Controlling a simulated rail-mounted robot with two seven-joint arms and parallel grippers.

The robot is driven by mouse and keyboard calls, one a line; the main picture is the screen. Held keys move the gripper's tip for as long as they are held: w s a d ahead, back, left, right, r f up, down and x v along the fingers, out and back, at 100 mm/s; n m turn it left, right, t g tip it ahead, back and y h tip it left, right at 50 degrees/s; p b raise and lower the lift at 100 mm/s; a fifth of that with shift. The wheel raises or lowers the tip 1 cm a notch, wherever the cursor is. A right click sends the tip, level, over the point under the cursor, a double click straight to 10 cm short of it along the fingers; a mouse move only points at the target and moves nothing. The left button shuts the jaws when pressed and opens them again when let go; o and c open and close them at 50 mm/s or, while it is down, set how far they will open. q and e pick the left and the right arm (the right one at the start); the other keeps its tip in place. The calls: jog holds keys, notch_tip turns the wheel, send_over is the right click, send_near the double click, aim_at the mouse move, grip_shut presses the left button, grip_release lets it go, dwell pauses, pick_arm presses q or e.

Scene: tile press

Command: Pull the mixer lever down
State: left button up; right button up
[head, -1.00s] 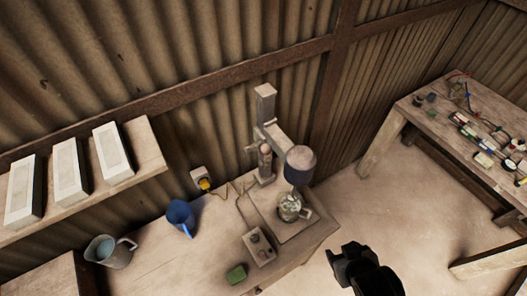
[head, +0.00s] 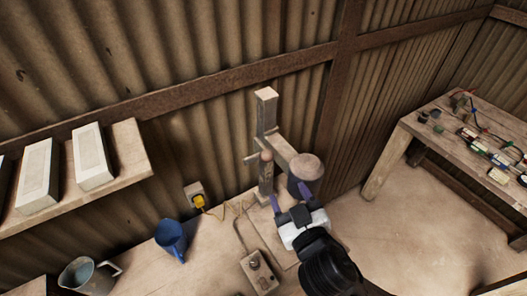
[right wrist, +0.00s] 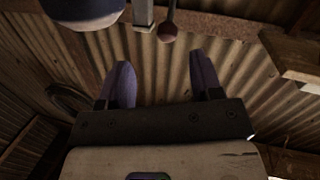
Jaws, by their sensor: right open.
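My left gripper is not in view.
A switch box (head: 258,272) sits near my right gripper. White blocks (head: 92,158) lie on a wall shelf. A cluttered table (head: 450,140) stands right, with open floor between.

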aim_at(269, 161)
jog(key=w+a, duration=0.1)
jog(key=w, duration=0.2)
jog(key=w+a+m+p, duration=0.1)
jog(key=w, duration=0.3)
jog(key=w+a+r+m+y+p, duration=0.1)
jog(key=w+a, duration=0.1)
jog(key=w, duration=0.2)
jog(key=shift+w+a+r+t, duration=0.1)
jog(key=shift+w+t, duration=0.1)
jog(key=shift+t, duration=0.1)
jog(key=shift+x, duration=0.9)
